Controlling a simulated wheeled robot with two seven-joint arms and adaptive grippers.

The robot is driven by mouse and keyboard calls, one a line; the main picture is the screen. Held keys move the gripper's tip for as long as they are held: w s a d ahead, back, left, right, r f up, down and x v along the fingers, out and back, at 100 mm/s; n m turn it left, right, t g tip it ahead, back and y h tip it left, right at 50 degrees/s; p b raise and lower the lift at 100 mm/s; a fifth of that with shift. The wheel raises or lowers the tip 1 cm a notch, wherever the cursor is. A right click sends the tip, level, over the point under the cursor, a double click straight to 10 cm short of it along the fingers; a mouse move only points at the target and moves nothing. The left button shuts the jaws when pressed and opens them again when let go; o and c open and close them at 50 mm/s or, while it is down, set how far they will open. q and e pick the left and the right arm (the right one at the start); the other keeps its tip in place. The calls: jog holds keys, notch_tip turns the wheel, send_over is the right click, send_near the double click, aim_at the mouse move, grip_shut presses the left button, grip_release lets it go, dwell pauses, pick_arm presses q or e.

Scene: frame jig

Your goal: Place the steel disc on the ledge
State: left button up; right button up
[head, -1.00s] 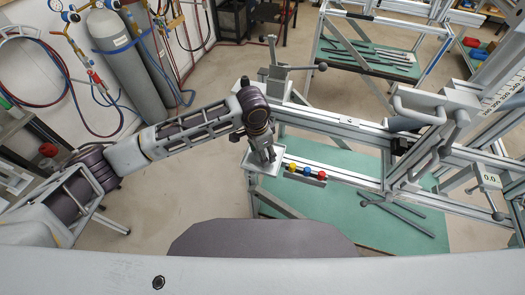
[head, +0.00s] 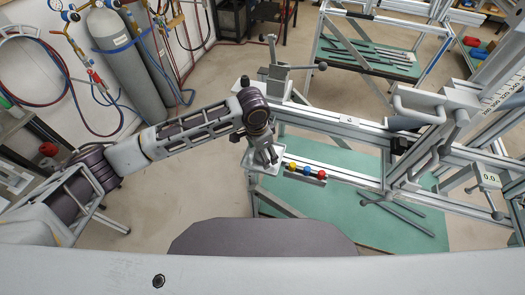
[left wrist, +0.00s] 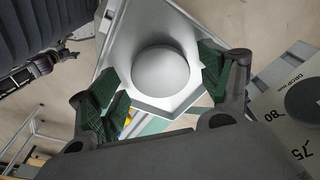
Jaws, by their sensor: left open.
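The steel disc (left wrist: 165,73) is a round, pale metal piece with a smooth top. In the left wrist view it rests on the flat metal ledge (left wrist: 146,22), a small plate with raised edges. The ledge also shows in the head view (head: 252,163), at the left end of the frame's rail. My left gripper (head: 270,160) is over the ledge. In the left wrist view the green-padded fingers of my left gripper (left wrist: 160,85) are spread on either side of the disc, with gaps. What looks like my right arm shows small at that view's left edge; its jaws are unclear.
Yellow, blue and red balls (head: 307,171) sit on the rail just right of the ledge. A clamp post with a handle (head: 273,68) stands behind the gripper. A labelled dial plate (left wrist: 290,105) lies close to the right finger. Gas cylinders (head: 120,45) stand at the back left.

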aim_at(259, 157)
pick_arm(q)
notch_tip(259, 157, up, 12)
jog(key=a, duration=0.1)
jog(key=shift+s+a+b, duration=0.15)
jog(key=shift+s+b, duration=0.3)
dwell(1.0)
